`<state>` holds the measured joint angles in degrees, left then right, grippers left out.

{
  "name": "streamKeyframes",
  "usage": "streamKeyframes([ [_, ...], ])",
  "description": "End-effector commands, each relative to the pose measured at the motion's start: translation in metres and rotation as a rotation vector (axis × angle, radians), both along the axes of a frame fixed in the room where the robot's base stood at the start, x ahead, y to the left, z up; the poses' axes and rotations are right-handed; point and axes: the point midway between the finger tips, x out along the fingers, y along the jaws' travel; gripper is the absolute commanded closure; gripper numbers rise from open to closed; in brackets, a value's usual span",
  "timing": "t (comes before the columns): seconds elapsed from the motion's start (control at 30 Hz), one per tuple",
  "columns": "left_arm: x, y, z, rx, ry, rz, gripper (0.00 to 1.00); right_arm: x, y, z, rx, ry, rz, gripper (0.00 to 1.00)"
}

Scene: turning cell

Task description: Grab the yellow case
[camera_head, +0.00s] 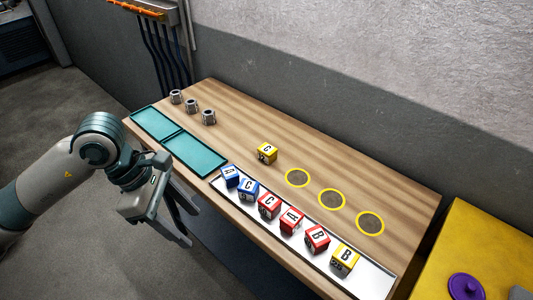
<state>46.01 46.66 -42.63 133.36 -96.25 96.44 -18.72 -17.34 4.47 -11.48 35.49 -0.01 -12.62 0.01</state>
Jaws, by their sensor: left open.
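A yellow cube marked C (267,152) stands alone on the wooden table, left of the yellow rings. Another yellow cube marked B (344,260) stands at the right end of the white tray's row. A large yellow surface (487,240), perhaps the top of a case or cabinet, is at the right edge, partly cut off by the frame. My left gripper (192,226) is open and empty, off the table's front edge at left, apart from all of these. My right gripper is not in view.
A white tray (374,281) holds blue and red lettered cubes. Teal trays (154,123) and several metal parts (192,105) are at the table's left end. Yellow rings (331,199) mark the right part. A purple round object (465,287) sits on the yellow surface. A wall runs behind.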

Motion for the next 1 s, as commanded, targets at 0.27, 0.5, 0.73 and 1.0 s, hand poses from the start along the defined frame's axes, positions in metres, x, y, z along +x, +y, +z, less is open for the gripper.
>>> streamKeyframes([
  [0.27, -0.001, -0.003, 0.0, -0.011, 0.004, -0.001, 0.47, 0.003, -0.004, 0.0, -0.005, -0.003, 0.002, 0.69],
  [0.5, -0.018, -0.045, 0.004, -0.195, 0.091, 0.002, 0.47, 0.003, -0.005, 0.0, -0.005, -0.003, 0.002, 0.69],
  [0.73, -0.044, -0.127, 0.045, -0.645, 0.323, 0.077, 0.47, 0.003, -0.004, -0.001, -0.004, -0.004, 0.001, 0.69],
  [1.0, -0.016, -0.167, 0.133, -1.286, 0.721, 0.378, 0.47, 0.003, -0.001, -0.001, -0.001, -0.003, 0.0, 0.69],
])
